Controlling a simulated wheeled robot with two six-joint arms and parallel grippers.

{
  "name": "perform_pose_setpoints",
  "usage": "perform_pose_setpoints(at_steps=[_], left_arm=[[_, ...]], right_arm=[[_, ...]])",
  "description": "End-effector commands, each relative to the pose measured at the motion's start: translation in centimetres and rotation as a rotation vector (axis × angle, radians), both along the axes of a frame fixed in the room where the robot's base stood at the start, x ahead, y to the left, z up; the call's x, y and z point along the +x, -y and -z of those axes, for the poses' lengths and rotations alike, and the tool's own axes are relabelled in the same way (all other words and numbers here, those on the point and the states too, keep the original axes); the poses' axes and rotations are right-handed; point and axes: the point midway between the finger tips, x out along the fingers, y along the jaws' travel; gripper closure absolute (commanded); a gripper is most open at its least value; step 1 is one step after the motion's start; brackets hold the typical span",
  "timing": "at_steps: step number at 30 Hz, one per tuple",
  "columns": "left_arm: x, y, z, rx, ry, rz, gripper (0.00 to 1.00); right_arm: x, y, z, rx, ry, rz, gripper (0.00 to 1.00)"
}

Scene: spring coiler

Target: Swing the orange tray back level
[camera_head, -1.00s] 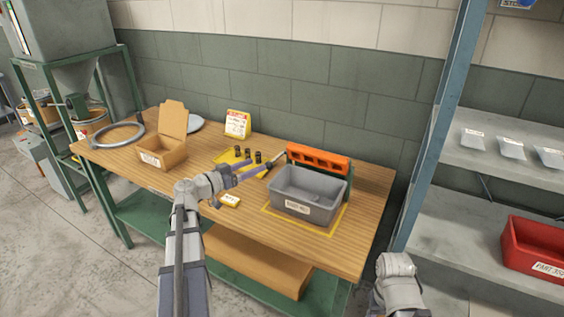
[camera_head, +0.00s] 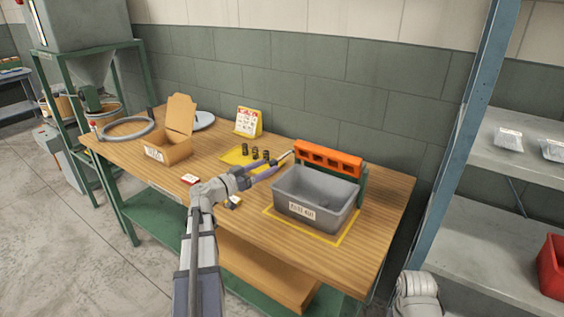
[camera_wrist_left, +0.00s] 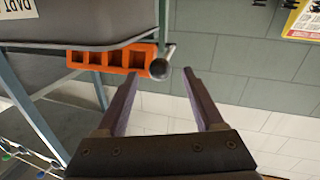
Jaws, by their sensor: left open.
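The orange tray (camera_head: 328,159) is a long bar with a row of compartments. It sits on a dark green support behind the grey bin (camera_head: 309,203), and its compartment openings face the front. In the left wrist view the orange tray (camera_wrist_left: 112,57) has a round metal end piece (camera_wrist_left: 163,62) at its right end. My left gripper (camera_head: 285,160) is open and empty, its fingertips close to the tray's left end in the head view. In the left wrist view the gripper's fingers (camera_wrist_left: 162,76) are spread below the metal end piece. I cannot tell whether they touch it.
The grey bin stands in a yellow outline on the wooden bench (camera_head: 370,215). A yellow mat (camera_head: 236,159) with several dark small parts, a calendar-like card (camera_head: 248,121) and an open cardboard box (camera_head: 170,148) are further left. A blue shelf post (camera_head: 462,150) rises at the right.

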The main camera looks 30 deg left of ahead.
Motion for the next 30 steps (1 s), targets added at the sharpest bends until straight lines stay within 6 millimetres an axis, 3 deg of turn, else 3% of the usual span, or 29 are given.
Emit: perform_pose_setpoints(at_steps=[6,12,25,30], left_arm=[[3.5,1.1,0.0,0.0,-0.001,0.004,0.3],[5.7,1.9,0.0,0.0,-0.001,0.003,0.3],[6.6,2.3,0.0,0.0,0.0,0.001,0.3],[6.6,2.3,0.0,0.0,0.0,0.001,0.47]], right_arm=[[0.0,0.0,0.0,0.0,0.0,0.0,0.5],[0.0,0.0,0.0,0.0,0.0,0.0,0.5],[0.0,0.0,0.0,0.0,0.0,0.0,0.5],[0.0,0.0,0.0,0.0,0.0,0.0,0.5]])
